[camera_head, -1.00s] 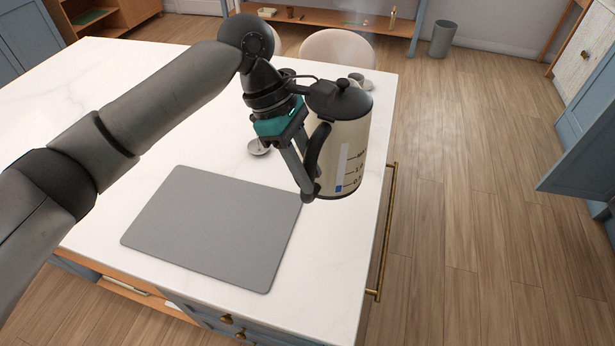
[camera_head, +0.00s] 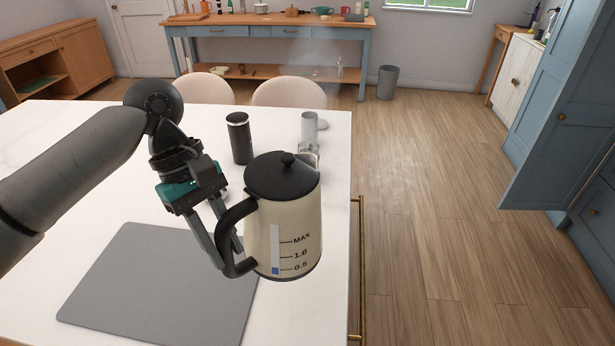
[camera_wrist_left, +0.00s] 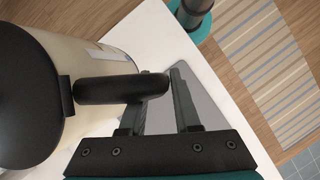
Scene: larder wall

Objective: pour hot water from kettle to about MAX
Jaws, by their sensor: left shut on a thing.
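The cream kettle (camera_head: 290,220) with black lid and black handle is held close to upright at the right part of the white counter. Its gauge reads MAX, 1.0 and 0.5, with a short blue bar (camera_head: 275,270) low near 0.5. My left gripper (camera_head: 229,260) is shut on the kettle's handle. The left wrist view shows the handle (camera_wrist_left: 105,90) beside my left gripper (camera_wrist_left: 165,78), and part of the kettle (camera_wrist_left: 100,30). Whether the kettle's base touches the counter is hard to tell. The spout is hidden. My right gripper is out of view.
A grey mat (camera_head: 150,290) lies on the counter (camera_head: 95,170). Behind the kettle stand a black tumbler (camera_head: 239,138), a grey cylinder (camera_head: 309,127) and a partly hidden glass item (camera_head: 309,152). Two pale chairs (camera_head: 290,93) are beyond. Floor (camera_head: 420,200) is open at right.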

